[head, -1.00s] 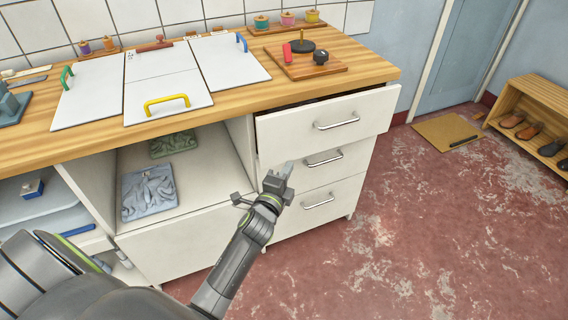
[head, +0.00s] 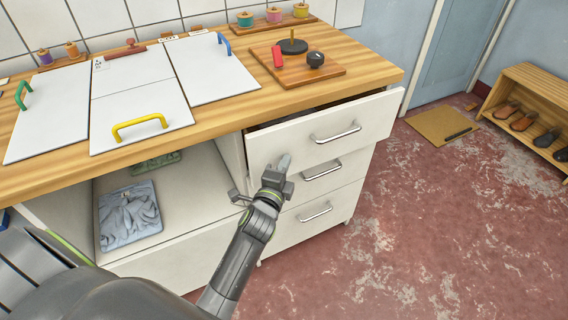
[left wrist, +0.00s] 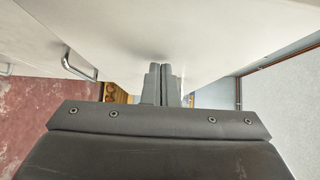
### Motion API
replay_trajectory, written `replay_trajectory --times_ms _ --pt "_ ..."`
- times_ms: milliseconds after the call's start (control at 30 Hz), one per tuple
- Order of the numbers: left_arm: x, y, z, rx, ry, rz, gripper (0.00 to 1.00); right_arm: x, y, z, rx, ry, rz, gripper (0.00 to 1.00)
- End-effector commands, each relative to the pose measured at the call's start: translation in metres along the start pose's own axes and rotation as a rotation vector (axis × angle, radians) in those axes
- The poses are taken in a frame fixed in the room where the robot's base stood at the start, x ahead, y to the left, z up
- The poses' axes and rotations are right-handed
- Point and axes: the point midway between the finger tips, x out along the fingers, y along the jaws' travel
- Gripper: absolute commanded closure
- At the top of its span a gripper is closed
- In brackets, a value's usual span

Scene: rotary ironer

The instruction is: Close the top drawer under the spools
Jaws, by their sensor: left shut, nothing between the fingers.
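The top drawer (head: 290,140) under the counter's right end stands partly open, its white front out past the drawers below and a dark gap showing above it. Its metal handle (head: 336,133) is on the right part of the front. The spools (head: 274,15) stand on a small wooden rack at the back of the counter above. My left gripper (head: 284,162) is shut and empty, with its fingertips in front of the lower left part of the drawer front. In the left wrist view the shut fingers (left wrist: 161,84) point along a white panel; I cannot tell whether they touch it. My right gripper is out of view.
Two shut drawers with handles (head: 321,170) lie below. An open shelf with folded grey cloth (head: 129,214) is left of them. A wooden board (head: 298,64) with small items sits on the counter. Red floor to the right is clear up to a mat (head: 440,124) and shoe rack (head: 530,92).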

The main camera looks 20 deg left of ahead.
Motion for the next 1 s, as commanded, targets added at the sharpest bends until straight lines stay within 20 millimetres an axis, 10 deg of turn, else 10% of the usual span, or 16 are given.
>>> replay_trajectory --times_ms 1000 --pt "0.039 -0.004 0.038 0.005 -0.001 -0.005 1.0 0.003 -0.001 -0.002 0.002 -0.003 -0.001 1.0"
